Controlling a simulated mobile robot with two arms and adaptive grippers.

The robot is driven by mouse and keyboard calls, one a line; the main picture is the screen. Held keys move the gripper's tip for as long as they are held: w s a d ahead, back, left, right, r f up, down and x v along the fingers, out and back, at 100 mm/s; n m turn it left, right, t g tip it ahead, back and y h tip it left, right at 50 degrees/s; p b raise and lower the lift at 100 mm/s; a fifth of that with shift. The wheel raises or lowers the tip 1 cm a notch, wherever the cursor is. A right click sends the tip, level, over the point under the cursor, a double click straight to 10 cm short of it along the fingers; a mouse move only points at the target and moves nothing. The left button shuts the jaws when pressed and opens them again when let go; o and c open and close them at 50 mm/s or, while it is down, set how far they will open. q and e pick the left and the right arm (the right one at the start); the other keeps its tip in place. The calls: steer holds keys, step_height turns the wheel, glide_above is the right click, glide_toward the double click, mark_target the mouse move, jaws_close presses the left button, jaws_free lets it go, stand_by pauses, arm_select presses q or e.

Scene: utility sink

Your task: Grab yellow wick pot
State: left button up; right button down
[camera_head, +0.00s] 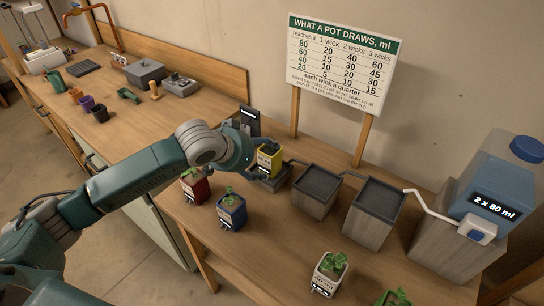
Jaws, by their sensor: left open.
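The yellow pot (267,162) stands at the end of my left arm, by a low dark tray (279,180). A small green plant shows at its top. My left gripper (262,158) is at the pot, its fingers close around or beside it. The fingers are small and partly hidden, so contact cannot be made out. The gripper is open. My right gripper is not in view.
A red pot (196,188) and a blue pot (233,215) stand near my left forearm. A white pot (327,275) stands front right. Grey-topped boxes (317,190) (374,212), a water tank (500,185) and a sign (342,65) stand behind.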

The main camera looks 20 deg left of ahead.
mark_target(268, 158)
arm_select(q)
steer(key=shift+x, duration=0.75)
steer(key=shift+w+d+f, duration=0.15)
steer(key=shift+w+f, duration=0.05)
steer(key=shift+w, duration=0.1)
steer(key=p+x, duration=0.2)
steer(key=x, duration=0.1)
steer(key=shift+w+d+f, duration=0.1)
steer(key=shift+w+f, duration=0.05)
steer(key=shift+w, duration=0.1)
steer(key=shift+w+d+f, duration=0.1)
steer(key=shift+w+f, duration=0.3)
steer(key=shift+f, duration=0.05)
steer(key=shift+c, duration=0.5)
steer(key=c, duration=0.9)
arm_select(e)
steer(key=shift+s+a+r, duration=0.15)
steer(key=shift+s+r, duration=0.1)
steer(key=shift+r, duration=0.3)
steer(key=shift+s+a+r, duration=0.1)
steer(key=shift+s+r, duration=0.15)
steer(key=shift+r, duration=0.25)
